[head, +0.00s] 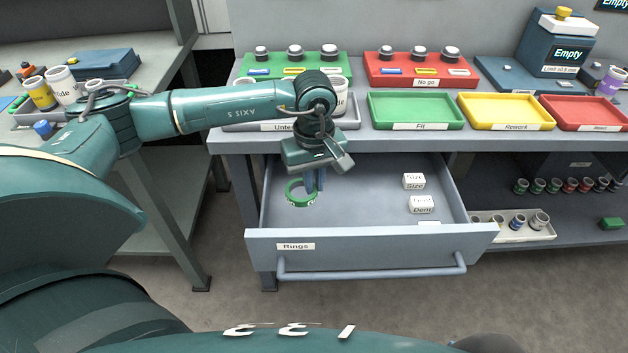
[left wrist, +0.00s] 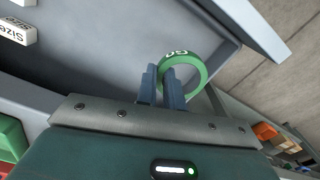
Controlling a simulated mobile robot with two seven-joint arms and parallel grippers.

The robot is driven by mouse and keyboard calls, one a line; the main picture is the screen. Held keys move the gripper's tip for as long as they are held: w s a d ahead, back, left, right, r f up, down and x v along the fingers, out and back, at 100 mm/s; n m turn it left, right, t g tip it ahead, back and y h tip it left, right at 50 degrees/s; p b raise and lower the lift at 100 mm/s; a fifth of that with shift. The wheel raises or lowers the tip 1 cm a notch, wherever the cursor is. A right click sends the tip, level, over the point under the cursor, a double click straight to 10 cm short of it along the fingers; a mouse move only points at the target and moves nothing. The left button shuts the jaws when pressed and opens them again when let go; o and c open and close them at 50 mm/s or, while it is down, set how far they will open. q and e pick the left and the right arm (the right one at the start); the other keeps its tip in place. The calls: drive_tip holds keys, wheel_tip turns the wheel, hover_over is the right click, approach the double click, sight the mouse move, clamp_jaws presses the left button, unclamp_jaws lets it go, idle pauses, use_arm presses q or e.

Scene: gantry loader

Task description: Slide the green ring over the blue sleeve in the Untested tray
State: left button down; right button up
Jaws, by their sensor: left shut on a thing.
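The green ring (head: 290,194) is at the left side of the open drawer marked Rings (head: 370,255). My left gripper (head: 314,184) points down into the drawer and is shut on one side of the ring's band. In the left wrist view the ring (left wrist: 203,76) stands out from between the two blue fingers (left wrist: 163,82). I cannot tell whether it touches the drawer floor. The Untested tray (head: 245,126) is on the bench above and behind, partly covered by my left arm. A pale cylinder (head: 341,93) shows behind the wrist there. I cannot make out the blue sleeve. My right gripper is out of view.
Two white blocks marked Size (head: 413,181) and Dent (head: 421,204) lie in the drawer's right part. Green Fit (head: 415,126), yellow Rework (head: 505,127) and red (head: 590,128) trays line the bench front. The bench edge overhangs the drawer's back. The drawer's middle is clear.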

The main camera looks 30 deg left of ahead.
use_arm(q)
drive_tip(key=shift+r+p, duration=0.9)
drive_tip(key=shift+r, duration=0.95)
